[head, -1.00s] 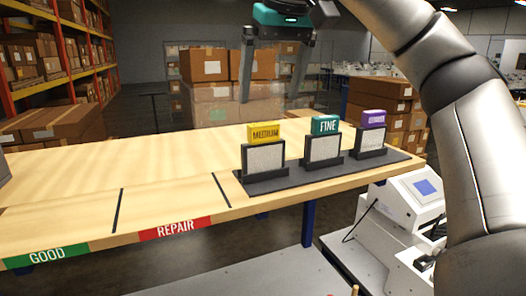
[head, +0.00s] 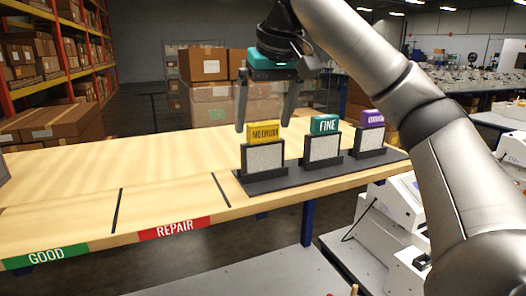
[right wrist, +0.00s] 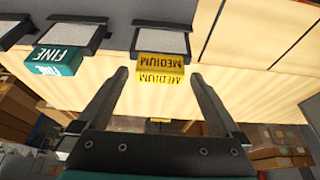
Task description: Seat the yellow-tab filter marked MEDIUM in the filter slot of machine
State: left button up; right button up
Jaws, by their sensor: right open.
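The yellow-tab filter marked MEDIUM (head: 264,152) stands upright in the left holder of a dark rack (head: 270,183) on the wooden table. In the right wrist view its yellow tab (right wrist: 160,68) lies ahead, between the lines of the two fingers. My right gripper (head: 263,127) is open and empty, with its fingers pointing down just above and behind the yellow tab. It also shows in the right wrist view (right wrist: 161,78), fingers spread wider than the tab and apart from it. The machine's filter slot cannot be made out. My left gripper is not in view.
A teal FINE filter (head: 324,143) and a purple-tab filter (head: 370,133) stand in the rack to the right. The table (head: 160,160) is clear to the left. White machines (head: 385,225) stand at lower right, partly behind my arm.

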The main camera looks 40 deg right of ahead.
aim_at(260, 135)
jog(key=shift+w+x, duration=0.2)
jog(key=shift+x, duration=2.4)
jog(key=shift+d+r, duration=0.1)
jog(key=shift+d, duration=0.05)
jog(key=c, duration=1.3)
jog(key=shift+r, duration=0.15)
